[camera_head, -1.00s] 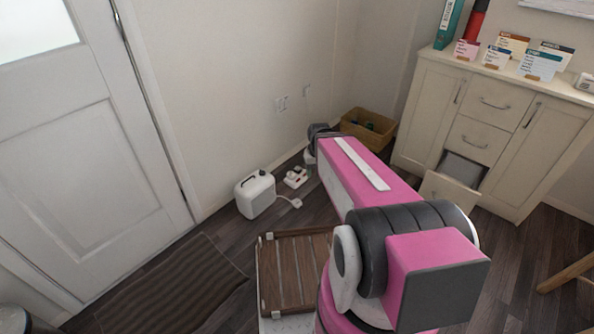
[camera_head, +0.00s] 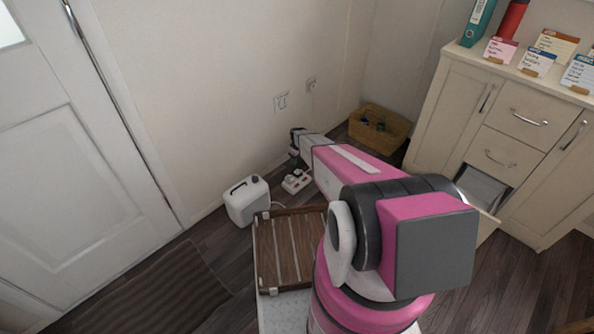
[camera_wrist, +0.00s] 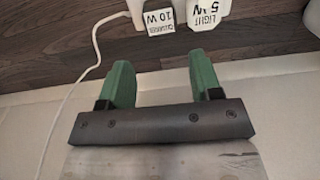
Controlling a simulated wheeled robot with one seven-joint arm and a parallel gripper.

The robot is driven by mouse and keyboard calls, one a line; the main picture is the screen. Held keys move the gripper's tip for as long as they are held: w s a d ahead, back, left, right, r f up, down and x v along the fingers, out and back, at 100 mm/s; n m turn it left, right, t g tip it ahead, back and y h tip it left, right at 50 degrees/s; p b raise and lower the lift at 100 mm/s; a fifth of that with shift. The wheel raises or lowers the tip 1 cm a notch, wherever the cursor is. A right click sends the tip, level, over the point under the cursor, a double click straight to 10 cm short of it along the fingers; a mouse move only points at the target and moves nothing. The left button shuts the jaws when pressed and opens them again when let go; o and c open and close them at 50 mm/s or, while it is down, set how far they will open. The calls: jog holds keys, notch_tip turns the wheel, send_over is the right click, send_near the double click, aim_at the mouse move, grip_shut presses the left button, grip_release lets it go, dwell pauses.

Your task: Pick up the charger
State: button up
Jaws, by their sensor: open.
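The charger (camera_wrist: 136,8) is a white plug at the top edge of the wrist view, partly cut off. Its tag, seen upside down, reads "CHARGER 10 W" (camera_wrist: 161,23). A second tag beside it reads "LIGHT 5 W" (camera_wrist: 204,12). A white power strip with plugs (camera_head: 296,181) lies on the floor near the wall in the head view; single plugs are too small to tell apart there. My gripper (camera_wrist: 160,62) is open and empty, its green fingers apart from the charger, with the charger's tag beyond the gap. In the head view my arm hides much of the gripper.
A white canister (camera_head: 246,203) stands left of the strip. A wicker basket (camera_head: 379,130) sits in the corner, and a cabinet (camera_head: 440,125) with an open drawer is on the right. A white cable (camera_wrist: 72,85) runs down the left of the wrist view.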

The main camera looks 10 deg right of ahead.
aim_at(298, 172)
notch_tip(298, 172, down, 11)
jog(key=shift+w+f, duration=0.1)
jog(key=shift+w, duration=0.05)
jog(key=c, duration=0.6)
